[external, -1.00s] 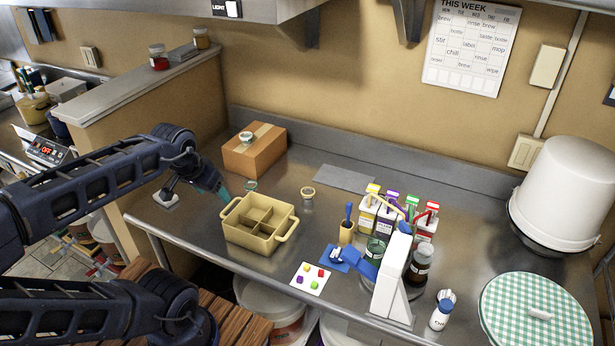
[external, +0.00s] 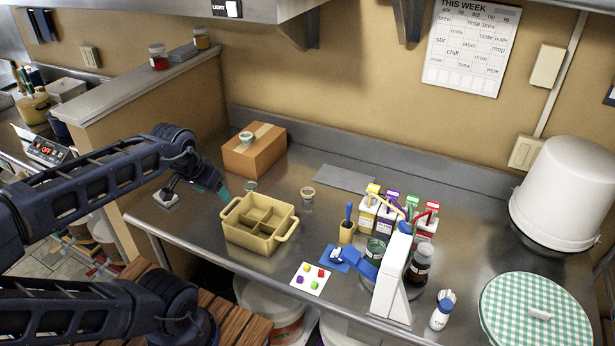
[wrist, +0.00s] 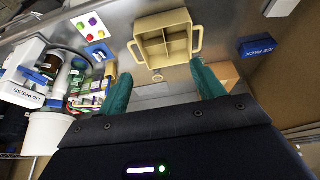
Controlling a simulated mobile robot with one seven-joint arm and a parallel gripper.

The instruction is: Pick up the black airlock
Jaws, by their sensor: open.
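My gripper (external: 222,191) is open and empty. It hangs above the steel counter, left of the tan divided caddy (external: 258,238). In the wrist view my gripper's two green fingers (wrist: 160,75) are spread wide apart, with the caddy (wrist: 166,16) beyond them. I cannot make out a black airlock for certain in either view. Several small packs with yellow, purple, green and red tops (external: 390,214) stand in a group right of the caddy; a black one does not show clearly among them.
A white press (external: 391,280), dark bottle (external: 419,263) and white bucket (external: 562,195) crowd the right. A blue ice pack (wrist: 257,46) shows in the wrist view.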

